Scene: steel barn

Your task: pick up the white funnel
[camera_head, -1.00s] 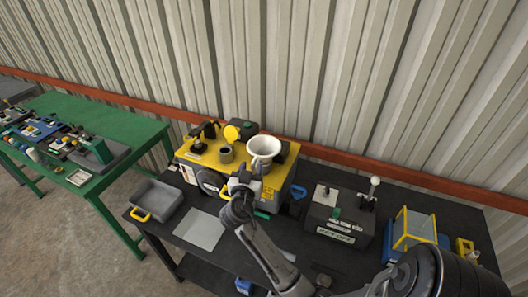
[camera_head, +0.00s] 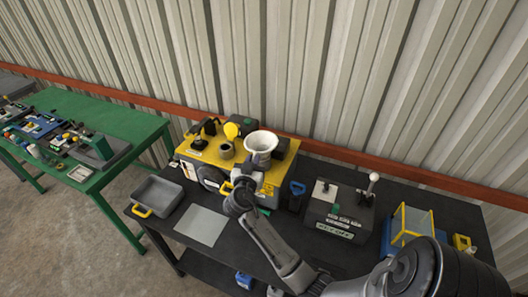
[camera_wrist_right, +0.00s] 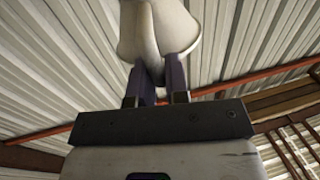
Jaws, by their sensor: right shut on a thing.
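The white funnel (camera_head: 262,142) shows in the head view, wide mouth up and slightly tilted, in front of and over the right part of the yellow machine (camera_head: 205,163). My right gripper (camera_head: 248,172) is below it and shut on it. In the right wrist view the two fingers of my right gripper (camera_wrist_right: 157,82) close on the lower part of the funnel (camera_wrist_right: 158,28). The funnel's lower end is hidden by the gripper in the head view. My left gripper is not in view.
A grey tray (camera_head: 166,186) with a yellow handle and a pale sheet (camera_head: 201,226) lie left on the black table (camera_head: 290,225). A grey box with levers (camera_head: 335,213) and a yellow-framed clear box (camera_head: 411,223) stand to the right. The corrugated wall is behind.

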